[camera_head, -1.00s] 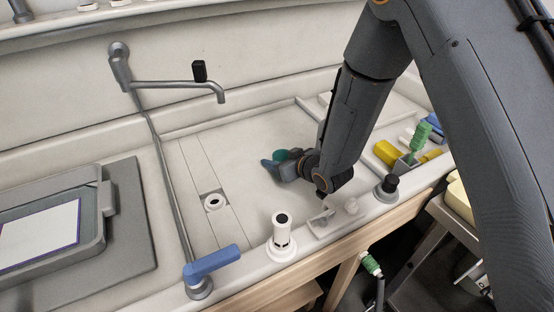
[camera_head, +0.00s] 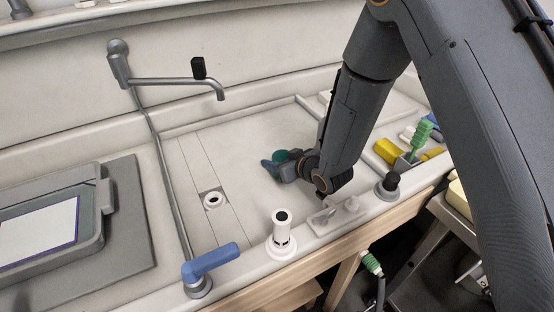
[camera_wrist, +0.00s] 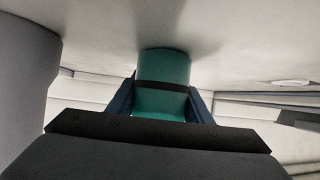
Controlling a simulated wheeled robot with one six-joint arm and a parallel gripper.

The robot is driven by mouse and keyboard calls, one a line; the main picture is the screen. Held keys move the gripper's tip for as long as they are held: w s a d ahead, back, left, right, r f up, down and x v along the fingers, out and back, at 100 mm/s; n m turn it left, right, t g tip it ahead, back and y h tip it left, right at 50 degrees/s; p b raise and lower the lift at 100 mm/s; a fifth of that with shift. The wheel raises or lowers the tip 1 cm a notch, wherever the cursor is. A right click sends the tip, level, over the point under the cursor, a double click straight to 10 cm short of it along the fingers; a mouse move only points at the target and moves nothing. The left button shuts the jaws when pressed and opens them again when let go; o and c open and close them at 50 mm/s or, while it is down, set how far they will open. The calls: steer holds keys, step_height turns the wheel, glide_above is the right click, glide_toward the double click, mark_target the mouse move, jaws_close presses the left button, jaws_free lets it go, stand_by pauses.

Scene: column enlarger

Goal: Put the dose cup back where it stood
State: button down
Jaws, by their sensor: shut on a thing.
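The dose cup (camera_wrist: 162,72) is green-teal with a dark band around it. In the wrist view it sits between the two blue fingers of my gripper (camera_wrist: 160,98), which is shut on it. In the head view the cup (camera_head: 281,156) shows as a small teal patch at my gripper (camera_head: 279,167), low over the sink basin (camera_head: 240,135). Most of the cup is hidden there by the fingers. I cannot tell whether its base touches the basin floor.
A swing spout (camera_head: 175,83) reaches over the basin's back left. A white cylinder (camera_head: 281,230), a blue lever (camera_head: 210,260) and a black knob (camera_head: 391,184) stand along the front rim. A caddy with a green brush (camera_head: 421,137) and yellow items stands right. The basin's middle is clear.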

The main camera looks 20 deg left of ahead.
steer(key=shift+f, duration=0.1)
stand_by(0.3)
steer(key=c, duration=0.8)
jaws_free()
steer(key=shift+p+v, duration=1.75)
steer(key=shift+v, duration=1.85)
steer(key=shift+s+d, duration=0.15)
steer(key=shift+d, duration=0.1)
